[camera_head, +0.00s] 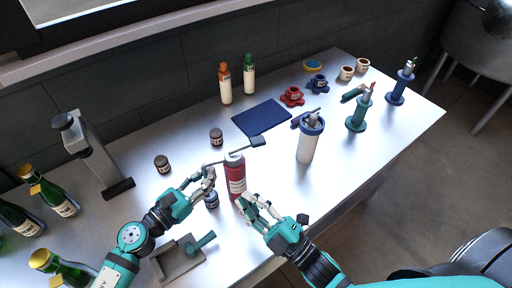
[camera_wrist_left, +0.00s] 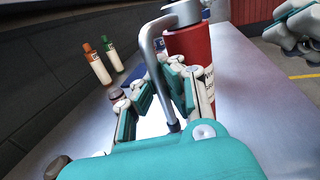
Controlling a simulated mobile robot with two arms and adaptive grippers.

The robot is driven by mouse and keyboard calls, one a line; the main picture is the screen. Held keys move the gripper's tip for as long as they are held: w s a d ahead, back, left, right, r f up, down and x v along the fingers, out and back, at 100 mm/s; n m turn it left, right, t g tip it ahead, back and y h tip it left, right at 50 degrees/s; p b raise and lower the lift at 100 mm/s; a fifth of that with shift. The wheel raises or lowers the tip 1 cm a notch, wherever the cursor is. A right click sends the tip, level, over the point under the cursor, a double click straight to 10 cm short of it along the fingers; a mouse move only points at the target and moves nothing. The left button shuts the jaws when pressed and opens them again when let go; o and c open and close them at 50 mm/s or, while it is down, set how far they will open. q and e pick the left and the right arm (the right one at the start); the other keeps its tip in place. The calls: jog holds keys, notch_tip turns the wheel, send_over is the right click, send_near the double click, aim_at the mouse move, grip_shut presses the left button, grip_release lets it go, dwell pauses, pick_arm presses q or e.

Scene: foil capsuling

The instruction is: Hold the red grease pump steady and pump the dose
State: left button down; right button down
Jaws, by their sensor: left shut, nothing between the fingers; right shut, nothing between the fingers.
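My left gripper (camera_head: 208,174) is shut and empty beside the spout, left of the pump. My right gripper (camera_head: 248,200) is shut and empty close at the pump's lower right; whether it touches the pump I cannot tell.
A small dark jar (camera_head: 211,201) stands below my left gripper, partly hidden. Two more jars (camera_head: 162,164) (camera_head: 216,136) stand behind. A white and blue canister (camera_head: 310,143) is to the right, a grey stand (camera_head: 180,262) in front, and a blue mat (camera_head: 262,118) behind. Green bottles (camera_head: 55,197) are at left.

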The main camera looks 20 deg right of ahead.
jog(key=d+r+m+t+h, duration=0.1)
jog(key=d+r+m+h, duration=0.2)
jog(key=r+m+h, duration=0.2)
jog(key=d+r+m+t+h, duration=0.2)
jog(key=m+h, duration=0.4)
jog(key=m, duration=0.6)
notch_tip(320, 180, up, 3)
jog(key=shift+s+d+f+m, duration=0.1)
jog(key=shift+s+d+m, duration=0.2)
jog(key=shift+s+d, duration=0.2)
jog(key=shift+w, duration=0.1)
notch_tip(320, 180, up, 4)
send_over(263, 141)
jog(key=s, duration=0.1)
jog(key=f, duration=0.3)
jog(key=shift+s+a+f, duration=0.25)
jog(key=shift+s+a, duration=0.05)
jog(key=shift+a, duration=0.05)
jog(key=shift+s+f, duration=0.1)
jog(key=shift+f, duration=0.5)
